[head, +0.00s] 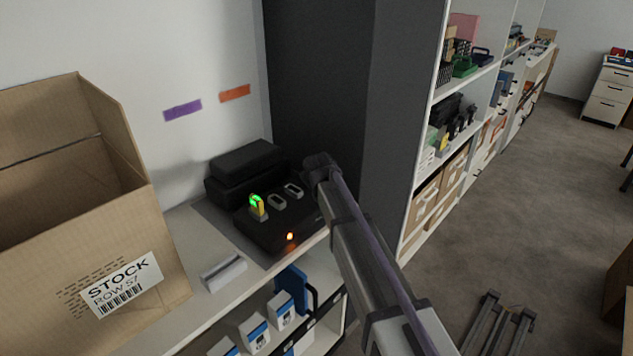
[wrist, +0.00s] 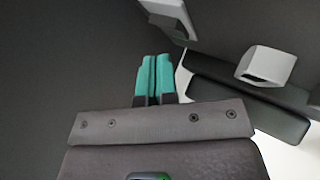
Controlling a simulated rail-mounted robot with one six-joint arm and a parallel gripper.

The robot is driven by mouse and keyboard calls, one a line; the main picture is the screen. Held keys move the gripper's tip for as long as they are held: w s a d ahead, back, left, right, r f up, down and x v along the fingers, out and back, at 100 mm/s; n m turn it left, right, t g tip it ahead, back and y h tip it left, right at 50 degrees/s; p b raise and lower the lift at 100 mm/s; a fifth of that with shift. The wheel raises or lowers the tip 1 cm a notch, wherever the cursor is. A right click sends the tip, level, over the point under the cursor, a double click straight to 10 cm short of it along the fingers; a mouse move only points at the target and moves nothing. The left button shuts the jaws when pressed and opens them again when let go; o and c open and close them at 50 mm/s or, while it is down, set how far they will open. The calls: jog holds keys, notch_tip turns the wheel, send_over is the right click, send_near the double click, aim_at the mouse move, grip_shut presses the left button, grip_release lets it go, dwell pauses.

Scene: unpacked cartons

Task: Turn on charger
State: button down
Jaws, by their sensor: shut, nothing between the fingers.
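The charger (head: 262,233) is a low black box on the white shelf top in the head view. It has a row of grey sockets, one holding a yellow battery (head: 258,208) with a green glow. A small orange light (head: 290,236) glows on its front. In the wrist view, two pale grey sockets (wrist: 266,65) stand on a dark surface beyond my fingers. My gripper (wrist: 155,77) has teal fingertips pressed together with nothing between them. In the head view the fingers are hidden behind the end of my arm, close to the charger's right side. I cannot tell whether they touch it.
A large open cardboard box (head: 75,230) stands left of the charger. Black cases (head: 245,168) lie behind it. A small pale grey block (head: 222,274) lies in front. A tall dark panel (head: 318,90) rises behind. Several white boxes (head: 254,334) stand on the shelf below.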

jog(key=shift+r, duration=0.15)
jog(key=r+p, duration=0.5)
jog(key=shift+s+d+r, duration=0.1)
jog(key=shift+s+d, duration=0.1)
jog(key=shift+d, duration=0.05)
jog(key=shift+f, duration=0.2)
jog(key=s+f+g, duration=0.1)
jog(key=s, duration=0.1)
jog(key=s+d+f+m+g, duration=0.1)
jog(key=s, duration=0.1)
jog(key=s+d+m, duration=0.1)
jog(key=s, duration=0.1)
jog(key=shift+d+f+g+h, duration=0.1)
jog(key=shift+f+g+h, duration=0.3)
jog(key=s+d+f+m+g, duration=0.1)
jog(key=s+d+m+g, duration=0.1)
jog(key=s+d, duration=0.5)
jog(key=s+d+f+m+g, duration=0.1)
jog(key=s+d, duration=0.6)
jog(key=s, duration=0.7)
jog(key=s+d+f+m+g, duration=0.1)
jog(key=s+d+m+g, duration=0.3)
jog(key=s+d, duration=0.3)
jog(key=s, duration=0.4)
jog(key=shift+d+f+h, duration=0.2)
jog(key=shift+h, duration=0.1)
